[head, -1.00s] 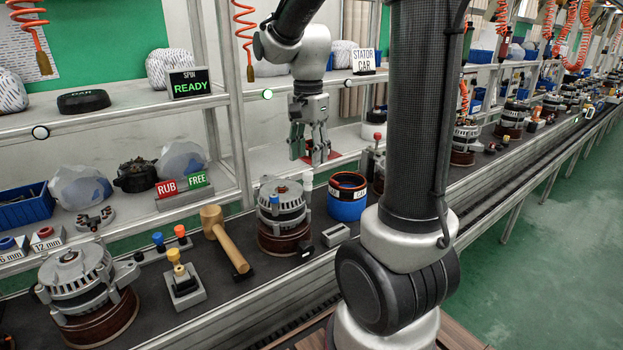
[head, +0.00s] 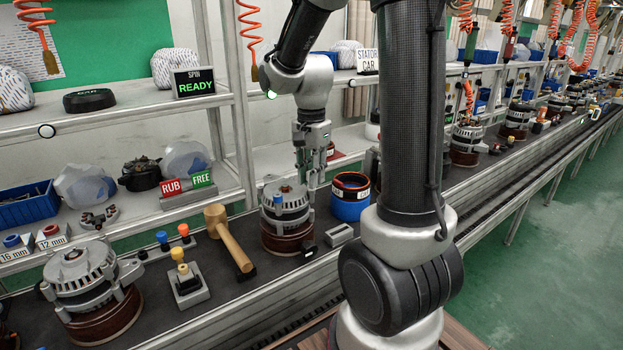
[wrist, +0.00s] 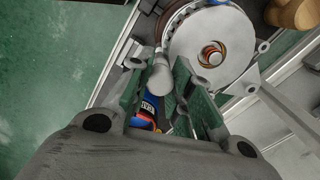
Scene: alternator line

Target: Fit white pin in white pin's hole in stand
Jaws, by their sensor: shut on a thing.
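My gripper (head: 311,184) is low at the right side of the middle alternator (head: 283,200), fingers pointing down. In the wrist view its green-faced fingers (wrist: 160,88) are shut on the white pin (wrist: 161,76). The pin's far end is close to a grey lug at the alternator's rim; I cannot tell if it is still in the lug. In the head view the pin is hidden by the fingers. The stand (head: 170,249) is a low dark bar left of the mallet, holding a blue pin (head: 162,238) and an orange pin (head: 183,231). Its white pin hole is too small to make out.
A wooden mallet (head: 230,240) lies between the stand and the alternator. A blue tub (head: 350,207) and a small grey block (head: 339,234) are right of the alternator. Another alternator (head: 82,275) stands at left.

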